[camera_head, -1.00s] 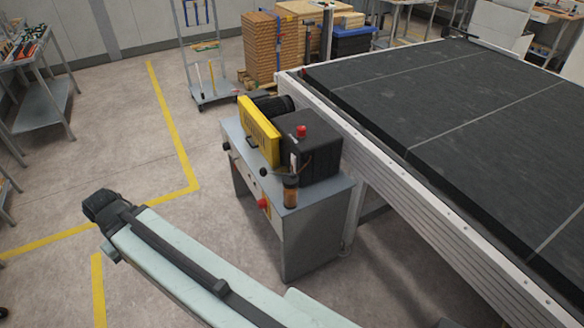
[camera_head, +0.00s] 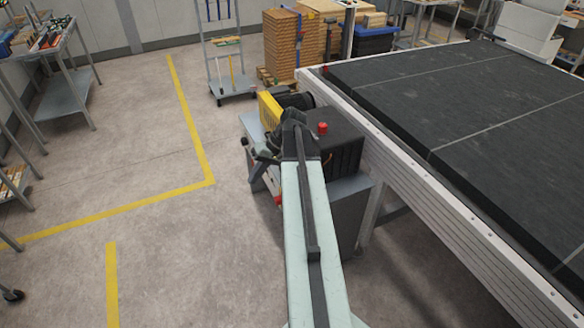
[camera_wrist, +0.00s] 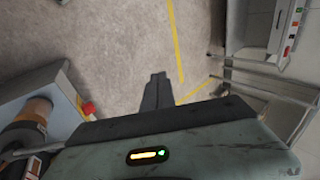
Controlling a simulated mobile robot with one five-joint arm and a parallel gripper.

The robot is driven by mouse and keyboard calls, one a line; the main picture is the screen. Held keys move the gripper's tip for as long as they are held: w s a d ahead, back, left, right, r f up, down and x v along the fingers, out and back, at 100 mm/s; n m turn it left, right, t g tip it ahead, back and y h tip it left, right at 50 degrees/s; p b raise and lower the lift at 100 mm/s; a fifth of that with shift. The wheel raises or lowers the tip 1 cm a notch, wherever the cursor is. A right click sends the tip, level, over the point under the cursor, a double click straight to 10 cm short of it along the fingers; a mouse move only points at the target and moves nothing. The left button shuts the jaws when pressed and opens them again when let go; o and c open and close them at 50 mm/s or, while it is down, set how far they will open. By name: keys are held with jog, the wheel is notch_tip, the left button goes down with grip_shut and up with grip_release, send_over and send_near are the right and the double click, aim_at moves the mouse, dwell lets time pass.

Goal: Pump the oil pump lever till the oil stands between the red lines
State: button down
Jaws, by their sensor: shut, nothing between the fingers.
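The pump unit is a grey cabinet (camera_head: 348,215) with a black box (camera_head: 340,150) on top, beside the big black-topped table. My arm covers its front part in the head view. An amber oil glass (camera_wrist: 38,108) shows at the left edge of the wrist view, partly cut off. I cannot make out the oil level or the red lines. A thin grey rod beside the glass may be the lever, but I cannot tell. My gripper (camera_wrist: 157,80) is shut and empty, over the floor to the right of the cabinet's edge in the wrist view. It touches nothing visible.
A red button (camera_wrist: 89,108) sits on the cabinet side near my gripper. A yellow guard (camera_head: 268,110) and a red cap (camera_head: 323,128) are on the unit. The black-topped table (camera_head: 465,120) blocks the right. The floor (camera_head: 150,170) to the left is clear.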

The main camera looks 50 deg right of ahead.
jog(key=s+d+r+t, duration=0.1)
jog(key=s+d+t, duration=0.1)
jog(key=s+d, duration=0.2)
jog(key=s+d+r+m+t, duration=0.1)
jog(key=s+d, duration=0.3)
jog(key=d, duration=0.6)
jog(key=s+d+r+m+t, duration=0.1)
jog(key=s+d+r+t, duration=0.1)
jog(key=s+d, duration=0.3)
jog(key=d+r+b, duration=0.1)
jog(key=d, duration=0.2)
jog(key=shift+r+t, duration=0.15)
jog(key=shift+t, duration=0.25)
jog(key=shift+s+d, duration=0.1)
jog(key=b+x, duration=0.7)
jog(key=x, duration=0.7)
jog(key=shift+b, duration=0.3)
jog(key=shift+r, duration=0.1)
